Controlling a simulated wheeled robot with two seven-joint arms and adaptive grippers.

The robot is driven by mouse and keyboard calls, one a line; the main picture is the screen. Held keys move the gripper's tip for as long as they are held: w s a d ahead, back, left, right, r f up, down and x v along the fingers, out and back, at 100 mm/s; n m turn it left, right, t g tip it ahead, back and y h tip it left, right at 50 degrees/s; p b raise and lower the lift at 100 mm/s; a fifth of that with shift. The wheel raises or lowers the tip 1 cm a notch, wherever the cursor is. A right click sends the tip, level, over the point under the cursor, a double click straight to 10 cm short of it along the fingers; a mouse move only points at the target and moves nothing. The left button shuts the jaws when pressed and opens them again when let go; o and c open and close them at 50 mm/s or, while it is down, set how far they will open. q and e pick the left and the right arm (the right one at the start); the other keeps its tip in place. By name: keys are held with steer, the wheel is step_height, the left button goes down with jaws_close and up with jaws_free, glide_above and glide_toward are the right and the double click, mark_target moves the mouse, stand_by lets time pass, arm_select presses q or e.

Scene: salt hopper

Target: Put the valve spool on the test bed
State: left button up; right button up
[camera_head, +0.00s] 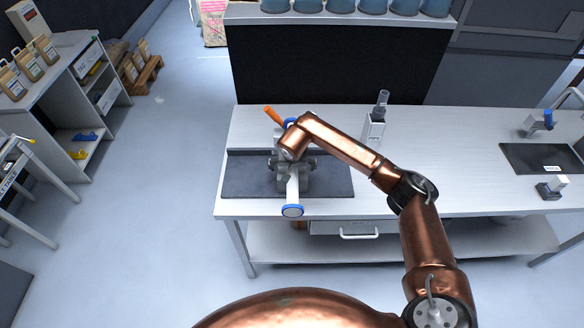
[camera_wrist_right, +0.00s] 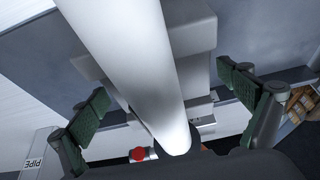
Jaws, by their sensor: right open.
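The valve spool appears to be the white pipe (camera_head: 293,190) with blue end rings and an orange handle (camera_head: 273,115). It lies lengthwise over a dark pad on the left part of the bench, with grey supports around it. In the right wrist view the white pipe (camera_wrist_right: 135,65) runs between the fingers of my right gripper (camera_wrist_right: 160,82). The gripper is open, with a green-padded finger apart on each side of the pipe. My wrist hides the pipe's middle in the head view. The test bed may be the dark plate (camera_head: 520,160) with blocks at the bench's right.
A grey stand (camera_head: 374,132) with an upright grey piece stands right of my wrist. The bench (camera_head: 450,165) is clear between it and the dark plate. A dark panel (camera_head: 335,60) rises behind. A shelf unit (camera_head: 65,95) stands across the floor at left.

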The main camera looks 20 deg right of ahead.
mark_target(292, 170)
steer(key=shift+r, duration=0.25)
steer(key=v, duration=1)
steer(key=shift+s+r, duration=0.1)
steer(key=shift+r, duration=0.15)
steer(key=shift+s+a+r, duration=0.15)
steer(key=shift+s+r, duration=0.15)
steer(key=shift+r, duration=0.3)
steer(key=shift+a, duration=0.1)
